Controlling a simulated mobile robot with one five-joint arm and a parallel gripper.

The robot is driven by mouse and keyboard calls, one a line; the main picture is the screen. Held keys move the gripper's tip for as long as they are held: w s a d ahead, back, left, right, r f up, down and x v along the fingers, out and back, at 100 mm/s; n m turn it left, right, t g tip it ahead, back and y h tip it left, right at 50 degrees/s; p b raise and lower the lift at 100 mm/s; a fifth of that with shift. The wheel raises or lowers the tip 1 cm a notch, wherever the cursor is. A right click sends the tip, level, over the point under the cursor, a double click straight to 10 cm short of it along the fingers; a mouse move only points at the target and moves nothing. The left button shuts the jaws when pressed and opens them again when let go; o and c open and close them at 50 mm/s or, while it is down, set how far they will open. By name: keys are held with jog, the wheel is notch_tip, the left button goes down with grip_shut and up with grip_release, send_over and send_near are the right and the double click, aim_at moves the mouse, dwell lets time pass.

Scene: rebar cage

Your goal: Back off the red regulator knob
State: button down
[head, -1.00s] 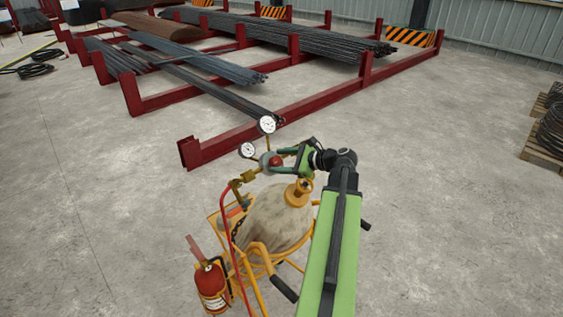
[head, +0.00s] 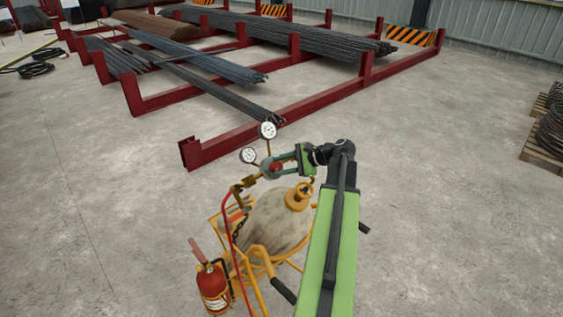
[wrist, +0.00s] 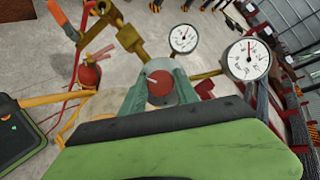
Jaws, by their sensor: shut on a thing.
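The red regulator knob (wrist: 160,84) shows its round face in the wrist view, with a pale line on it. It also shows small in the head view (head: 276,168). My gripper (head: 283,165) is shut on the knob, one finger on each side of it. In the wrist view the gripper (wrist: 160,88) fingers flank the red face. The brass regulator body (wrist: 122,35) runs up and left of the knob. Two white-faced gauges, a smaller one (wrist: 184,38) and a larger one (wrist: 247,59), stand beyond it.
A tank on a yellow cart (head: 275,222) stands below my arm. A red hose (head: 229,240) and a red fire extinguisher (head: 212,287) are at its left. A red rack of steel bars (head: 240,130) lies behind.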

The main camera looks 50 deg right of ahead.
jog(key=c, duration=0.9)
grip_release()
jog(key=p+v, duration=0.5)
jog(key=v, duration=0.7)
jog(key=shift+s+p, duration=0.15)
jog(key=shift+p, duration=0.15)
jog(key=shift+f, duration=0.1)
